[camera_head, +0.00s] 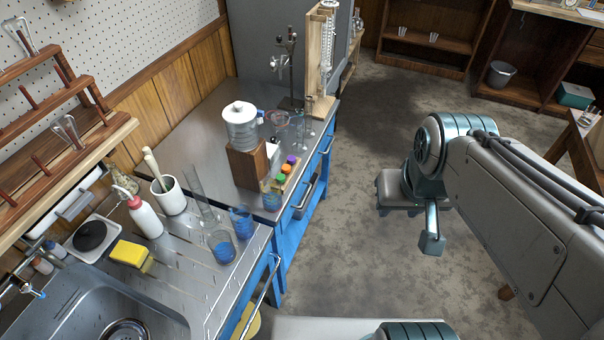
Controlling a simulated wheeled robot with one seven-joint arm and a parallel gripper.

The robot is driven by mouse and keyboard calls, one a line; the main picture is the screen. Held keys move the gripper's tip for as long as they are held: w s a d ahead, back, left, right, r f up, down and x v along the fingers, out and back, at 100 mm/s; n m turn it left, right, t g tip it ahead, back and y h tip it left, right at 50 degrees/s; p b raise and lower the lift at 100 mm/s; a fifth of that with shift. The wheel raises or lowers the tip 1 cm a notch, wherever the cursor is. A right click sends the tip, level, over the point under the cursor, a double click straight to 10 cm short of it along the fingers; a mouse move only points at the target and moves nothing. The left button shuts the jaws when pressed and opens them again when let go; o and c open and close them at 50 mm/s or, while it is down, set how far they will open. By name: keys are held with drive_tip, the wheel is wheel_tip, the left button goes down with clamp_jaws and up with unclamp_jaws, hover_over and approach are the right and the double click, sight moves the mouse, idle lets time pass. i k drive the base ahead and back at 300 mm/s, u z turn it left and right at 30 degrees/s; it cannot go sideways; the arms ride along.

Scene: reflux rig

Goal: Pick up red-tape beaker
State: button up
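Several small glass beakers with blue contents stand along the front edge of the metal counter: one beaker (222,246) at the drainboard's edge, a second beaker (241,222) just behind it, and a third beaker (271,196) farther back. I cannot make out red tape on any of these. A clear vessel with a reddish ring (277,121) stands farther back; I cannot tell whether it is the red-tape beaker. My gripper (432,243) hangs over open floor, right of the counter and apart from all glassware. Its finger opening cannot be made out.
A tall glass cylinder (200,193), a white mortar (169,196) and a wash bottle (146,218) crowd the drainboard by the sink (75,312). A wooden block (247,165) carries a large jar (240,130). Colored-cap bottles stand beside it.

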sight(270, 187)
drive_tip(key=z, duration=0.05)
drive_tip(key=k, duration=0.65)
drive_tip(key=u, duration=1.15)
drive_tip(key=i, duration=0.5)
